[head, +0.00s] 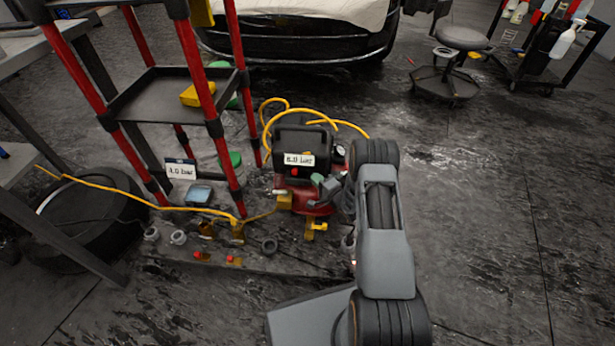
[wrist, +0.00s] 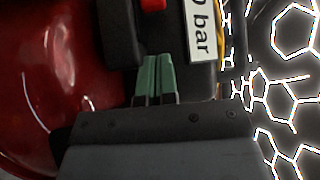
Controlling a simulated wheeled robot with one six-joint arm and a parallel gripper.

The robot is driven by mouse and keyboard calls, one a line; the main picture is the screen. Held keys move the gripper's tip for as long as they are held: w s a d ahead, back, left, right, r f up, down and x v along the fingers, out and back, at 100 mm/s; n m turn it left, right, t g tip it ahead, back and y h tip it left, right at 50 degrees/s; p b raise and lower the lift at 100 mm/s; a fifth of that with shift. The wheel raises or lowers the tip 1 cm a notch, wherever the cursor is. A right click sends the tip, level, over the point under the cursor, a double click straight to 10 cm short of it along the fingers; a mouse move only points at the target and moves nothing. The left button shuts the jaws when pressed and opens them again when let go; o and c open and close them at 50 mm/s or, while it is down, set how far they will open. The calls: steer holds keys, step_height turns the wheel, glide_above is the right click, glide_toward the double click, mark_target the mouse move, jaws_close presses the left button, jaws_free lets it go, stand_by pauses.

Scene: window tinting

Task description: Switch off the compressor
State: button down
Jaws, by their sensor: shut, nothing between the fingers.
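The compressor (head: 296,138) stands on the floor in the middle of the head view, with a red tank, a black housing and a white "8.0 bar" label (head: 299,160). In the wrist view its red tank (wrist: 60,75) fills the left, and the label (wrist: 202,28) is cut off at the top. A small red part (wrist: 153,4), perhaps the switch, shows at the wrist view's top edge. My gripper (wrist: 157,60) is shut and empty, its green fingertips together just below that red part. In the head view my gripper (head: 319,180) is at the compressor's front; contact cannot be told.
A red-and-black shelf rack (head: 150,97) stands left of the compressor. A yellow hose (head: 110,187) runs along the floor past a "4.0 bar" label (head: 181,170) and small fittings. A car (head: 300,45) is behind, a stool (head: 458,40) back right. The right floor is clear.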

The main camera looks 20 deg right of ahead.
steer(key=p+v, duration=0.2)
steer(key=v, duration=0.6)
steer(key=shift+s, duration=0.2)
steer(key=w+r+n+g+h+p, duration=0.25)
steer(key=r+p, duration=0.25)
steer(key=r, duration=0.6)
steer(key=w+r+n+g+h+p, duration=0.1)
steer(key=w+r+n+h+p, duration=0.15)
steer(key=r+p, duration=0.55)
step_height(320, 180, up, 20)
steer(key=s+n+g+h+p, duration=0.2)
steer(key=g+h+p, duration=0.1)
steer(key=p, duration=0.3)
steer(key=s+a+r+n+g+p, duration=0.3)
steer(key=s+r+p, duration=0.4)
steer(key=s+r, duration=0.5)
steer(key=s+a+r+n+g+y+p, duration=0.1)
steer(key=s+a+r+n+g+p, duration=0.2)
steer(key=s+r, duration=0.9)
steer(key=a+r+p, duration=0.1)
steer(key=a+p, duration=0.1)
steer(key=p, duration=0.2)
steer(key=shift+s+a, duration=0.2)
steer(key=shift+a, duration=0.2)
